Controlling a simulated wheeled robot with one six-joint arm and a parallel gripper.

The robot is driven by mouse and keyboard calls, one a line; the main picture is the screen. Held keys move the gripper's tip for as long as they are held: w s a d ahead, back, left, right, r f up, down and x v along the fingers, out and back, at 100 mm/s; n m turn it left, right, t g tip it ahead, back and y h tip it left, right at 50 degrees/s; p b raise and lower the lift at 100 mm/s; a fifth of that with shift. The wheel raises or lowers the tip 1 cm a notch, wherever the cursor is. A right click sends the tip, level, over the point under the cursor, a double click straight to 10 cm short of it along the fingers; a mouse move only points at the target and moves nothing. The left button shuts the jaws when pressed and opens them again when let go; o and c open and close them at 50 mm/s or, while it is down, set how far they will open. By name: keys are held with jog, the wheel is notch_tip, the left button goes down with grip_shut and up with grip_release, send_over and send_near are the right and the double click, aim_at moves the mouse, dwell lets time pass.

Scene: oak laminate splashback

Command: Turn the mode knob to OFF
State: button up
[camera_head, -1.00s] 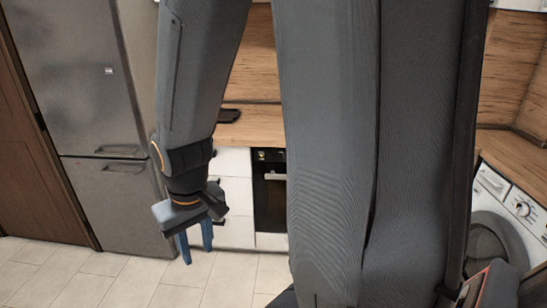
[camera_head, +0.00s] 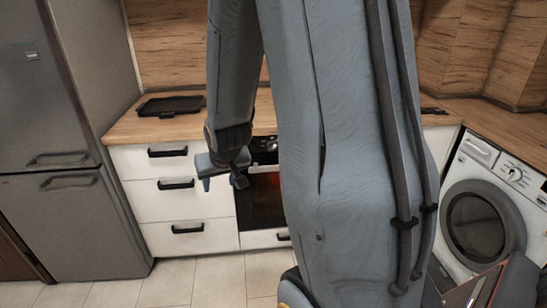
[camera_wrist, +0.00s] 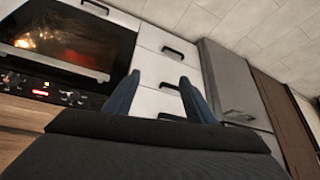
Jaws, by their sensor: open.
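The oven (camera_head: 262,205) is built in under the counter, with a red glow behind its door glass. Its dark control panel (camera_head: 264,146) shows partly beside my arm, with a small light knob (camera_head: 271,145) on it. In the wrist view the oven appears tilted and upside down, and its panel (camera_wrist: 52,91) carries a red display and several small knobs. Which one is the mode knob, and its setting, are too small to tell. My gripper (camera_wrist: 158,78) is open and empty, its blue fingers apart in front of the white drawers. It touches nothing that I can see.
White drawers (camera_head: 180,185) with black handles stand left of the oven, then a grey fridge (camera_head: 60,150). A black tray (camera_head: 172,105) lies on the wooden counter (camera_head: 125,127). A washing machine (camera_head: 485,215) stands at the right. The tiled floor in front is clear.

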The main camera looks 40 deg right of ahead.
jog(key=w+d+f+m+t+h+b, duration=0.1)
jog(key=w+d+f+m+t+b, duration=0.2)
jog(key=w+d, duration=0.4)
jog(key=w+d+f+t+h+b, duration=0.2)
jog(key=w+d+f+b, duration=0.25)
jog(key=d, duration=0.45)
jog(key=m+t+h+b, duration=0.3)
jog(key=t+h+b, duration=0.1)
jog(key=t+b, duration=0.15)
send_near(273, 148)
jog(key=w, duration=0.2)
jog(key=shift+g, duration=0.35)
jog(key=shift+d+r+x, duration=0.15)
jog(key=shift+x, duration=1.7)
jog(key=shift+d+r+x, duration=0.15)
jog(key=shift+x, duration=1.7)
jog(key=shift+s, duration=0.15)
jog(key=c, duration=1)
jog(key=shift+c, duration=0.2)
